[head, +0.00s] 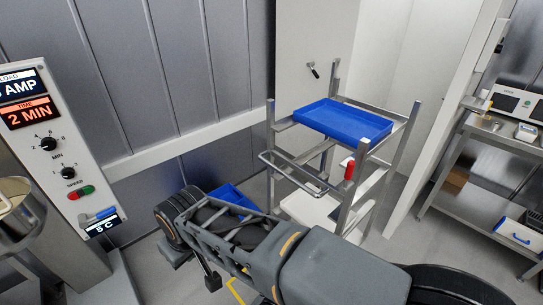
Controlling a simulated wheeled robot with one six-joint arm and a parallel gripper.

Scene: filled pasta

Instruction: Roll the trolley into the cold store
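The trolley (353,187) is an upright metal frame with corner posts, right of centre in the head view. A blue tray (345,119) lies on its top level, and a bar handle (292,173) sticks out on its near left side. A red part shows on its near post. The trolley stands in front of a pale open doorway, which looks like the cold store (397,50). A white door panel (307,45) with a dark handle is left of the opening. My arm crosses the foreground and hides the trolley's lower near side; I cannot make out my gripper.
A control panel (48,130) on a machine stands at the left, with a steel bowl (15,215) beside it. A blue crate (228,197) sits low, left of the trolley. A steel bench (485,190) is at the right. Grey floor (420,245) is clear between bench and trolley.

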